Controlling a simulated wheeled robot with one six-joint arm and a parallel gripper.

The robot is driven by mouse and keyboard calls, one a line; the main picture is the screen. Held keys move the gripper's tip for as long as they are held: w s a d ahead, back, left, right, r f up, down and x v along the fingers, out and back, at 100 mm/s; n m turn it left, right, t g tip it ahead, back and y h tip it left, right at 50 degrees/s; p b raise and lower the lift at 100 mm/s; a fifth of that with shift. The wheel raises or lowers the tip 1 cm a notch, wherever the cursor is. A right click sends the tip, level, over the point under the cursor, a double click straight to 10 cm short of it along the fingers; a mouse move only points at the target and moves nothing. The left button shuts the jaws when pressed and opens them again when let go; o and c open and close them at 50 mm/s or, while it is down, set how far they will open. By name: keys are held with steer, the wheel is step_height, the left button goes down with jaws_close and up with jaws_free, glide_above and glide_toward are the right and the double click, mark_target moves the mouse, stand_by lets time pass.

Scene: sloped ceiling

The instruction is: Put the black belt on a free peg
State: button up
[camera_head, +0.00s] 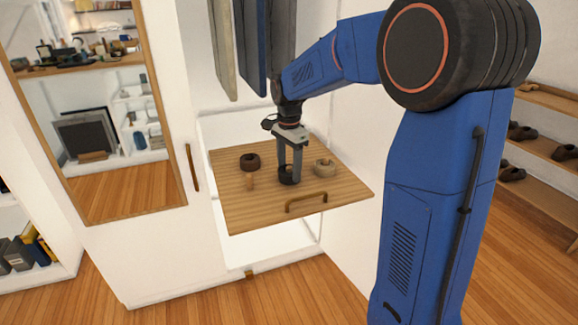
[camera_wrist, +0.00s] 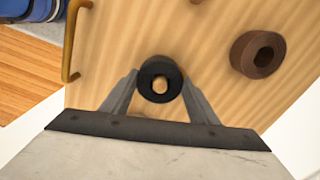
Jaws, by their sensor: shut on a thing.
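The black belt (camera_head: 288,178) is a small rolled coil low over the wooden pull-out board (camera_head: 235,213). My gripper (camera_head: 289,174) points down with its fingers on both sides of the coil. In the wrist view the black belt (camera_wrist: 148,83) sits between the fingertips (camera_wrist: 160,88), gripped from both sides. Tan wood shows through its hole; I cannot tell whether that is a peg or the board. I also cannot tell whether the coil touches the board. A bare wooden peg (camera_head: 250,181) stands left of my gripper, towards the front.
A brown coiled belt (camera_head: 250,162) sits at the back left of the board, also in the wrist view (camera_wrist: 258,54). A beige coil (camera_head: 324,168) sits to the right. The board has a front handle (camera_head: 306,203). Garments (camera_head: 252,45) hang above. A mirror door (camera_head: 115,110) stands left.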

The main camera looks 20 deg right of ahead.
mark_target(289, 166)
stand_by(0.4)
steer(key=o, duration=1.2)
steer(key=shift+r, duration=8.75)
steer(key=s+f+n+t, duration=0.3)
steer(key=s+n, duration=0.5)
steer(key=s, duration=1)
steer(key=s+f+n, duration=0.2)
steer(key=s+f, duration=0.2)
steer(key=s, duration=0.1)
steer(key=s+f+n+t, duration=0.1)
steer(key=s+f+n, duration=0.1)
steer(key=s+f, duration=0.2)
steer(key=s+f+n, duration=0.3)
steer(key=s+f, duration=0.1)
steer(key=s, duration=0.2)
steer(key=shift+s+d+f+t, duration=0.2)
steer(key=shift+d+f+t, duration=0.1)
steer(key=shift+f+t, duration=0.1)
